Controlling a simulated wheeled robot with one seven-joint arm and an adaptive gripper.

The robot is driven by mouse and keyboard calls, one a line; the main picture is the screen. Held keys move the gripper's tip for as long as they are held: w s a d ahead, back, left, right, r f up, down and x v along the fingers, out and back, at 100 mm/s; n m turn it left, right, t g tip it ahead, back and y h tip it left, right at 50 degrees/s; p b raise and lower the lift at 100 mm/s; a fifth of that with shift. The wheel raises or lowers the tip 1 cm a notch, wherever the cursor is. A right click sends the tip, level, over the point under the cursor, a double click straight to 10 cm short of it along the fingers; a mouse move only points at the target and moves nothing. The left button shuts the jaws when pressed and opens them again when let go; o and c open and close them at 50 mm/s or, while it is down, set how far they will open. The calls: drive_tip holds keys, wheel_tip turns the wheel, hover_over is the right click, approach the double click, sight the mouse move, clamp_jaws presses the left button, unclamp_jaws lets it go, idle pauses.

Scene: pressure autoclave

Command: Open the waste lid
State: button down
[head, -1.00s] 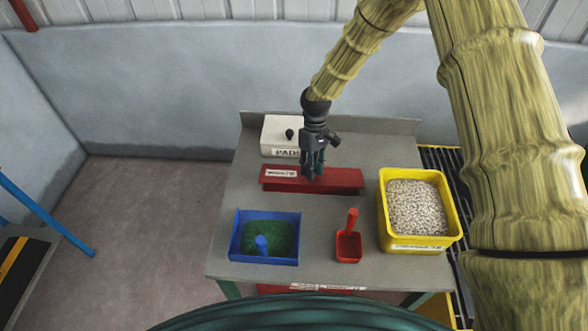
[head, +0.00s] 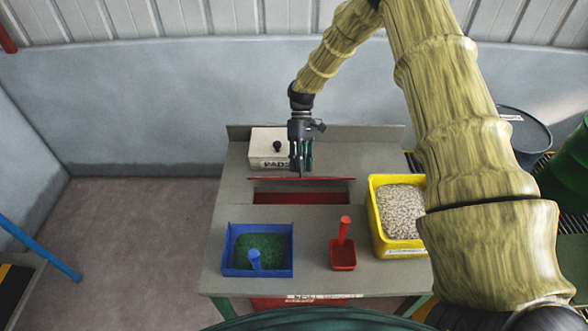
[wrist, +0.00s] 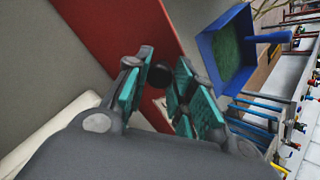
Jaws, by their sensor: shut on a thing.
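The red waste lid (head: 325,179) is tilted up and shows almost edge-on in the head view, behind the waste opening (head: 300,198) in the grey table. The opening shows red inside. In the wrist view the lid (wrist: 110,35) is a broad red panel. My gripper (head: 300,170) is at the lid's raised edge, left of its middle. In the wrist view, its teal-padded fingers (wrist: 158,88) are on both sides of a small black knob (wrist: 160,75) and shut on it. The fingers partly hide how the knob meets the lid.
In front are a blue tray (head: 284,261) of green granules with a blue scoop, a red scoop (head: 343,254), and at the right a yellow bin (head: 401,251) of pale pellets. Dark drums (head: 525,135) stand beyond the table.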

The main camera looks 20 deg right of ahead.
drive_tip(key=shift+w+d, duration=0.25)
drive_tip(key=shift+w, duration=0.2)
drive_tip(key=c, duration=1.6)
unclamp_jaws()
drive_tip(key=o, duration=0.4)
drive_tip(key=shift+w+f, duration=0.15)
drive_tip(key=shift+f, duration=0.05)
drive_tip(key=shift+r, duration=0.15)
